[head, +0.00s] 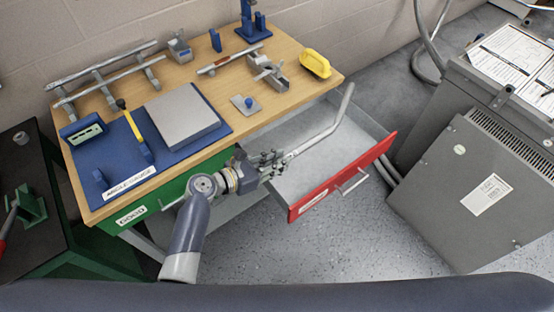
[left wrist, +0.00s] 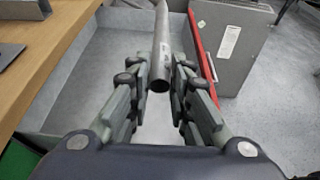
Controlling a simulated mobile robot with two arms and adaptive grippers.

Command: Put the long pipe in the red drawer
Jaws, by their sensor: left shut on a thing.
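The long pipe (head: 325,132) is grey metal with a bend near its far end. My left gripper (head: 278,160) is shut on the pipe close to its near end. The pipe extends from the fingers over the open red drawer (head: 345,176), its bent end pointing up and back in the head view. In the left wrist view the pipe (left wrist: 161,50) stands between the two fingers (left wrist: 159,92), with its round end toward me. The drawer's grey inside (left wrist: 107,60) shows beneath it and looks empty. I cannot tell whether the pipe touches the drawer. My right gripper is not in view.
The wooden workbench (head: 205,95) holds a blue mat with a grey block (head: 183,115), a yellow-handled tool, a pipe rack (head: 108,80), a vise (head: 268,72) and a yellow item (head: 315,64). A grey transformer cabinet (head: 460,185) stands right of the drawer.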

